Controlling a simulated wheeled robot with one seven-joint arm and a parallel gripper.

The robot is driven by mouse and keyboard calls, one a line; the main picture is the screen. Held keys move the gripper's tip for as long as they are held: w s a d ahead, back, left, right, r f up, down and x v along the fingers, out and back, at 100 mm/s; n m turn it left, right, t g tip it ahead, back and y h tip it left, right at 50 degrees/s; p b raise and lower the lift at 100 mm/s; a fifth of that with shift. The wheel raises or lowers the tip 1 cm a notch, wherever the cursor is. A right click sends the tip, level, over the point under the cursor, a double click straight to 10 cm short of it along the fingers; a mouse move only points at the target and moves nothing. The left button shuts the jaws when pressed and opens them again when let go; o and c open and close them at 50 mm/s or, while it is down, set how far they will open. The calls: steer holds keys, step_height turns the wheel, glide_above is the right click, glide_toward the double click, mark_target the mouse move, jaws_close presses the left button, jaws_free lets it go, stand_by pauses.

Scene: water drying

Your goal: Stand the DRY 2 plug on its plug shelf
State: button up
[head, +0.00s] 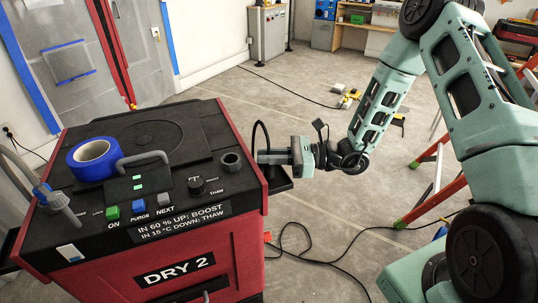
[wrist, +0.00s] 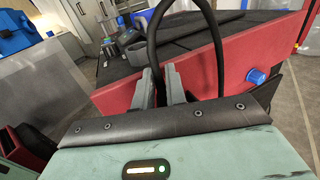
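The red DRY 2 machine (head: 215,262) stands at the left in the head view. A small black shelf (head: 281,184) juts from its right side, below my gripper (head: 262,157). In the wrist view my gripper (wrist: 162,82) has its two grey fingers close together at the machine's red side (wrist: 125,97). A black cable (wrist: 219,45) loops up from beside the fingertips and comes down to their right; the loop also shows in the head view (head: 262,123). I cannot make out a plug body between the fingers. A blue cylindrical piece (wrist: 257,77) is at the red side, right of the fingers.
A black cord (head: 320,257) lies on the floor to the right. An orange ladder (head: 440,190) stands at the right.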

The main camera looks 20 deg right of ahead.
steer(key=o, duration=0.3)
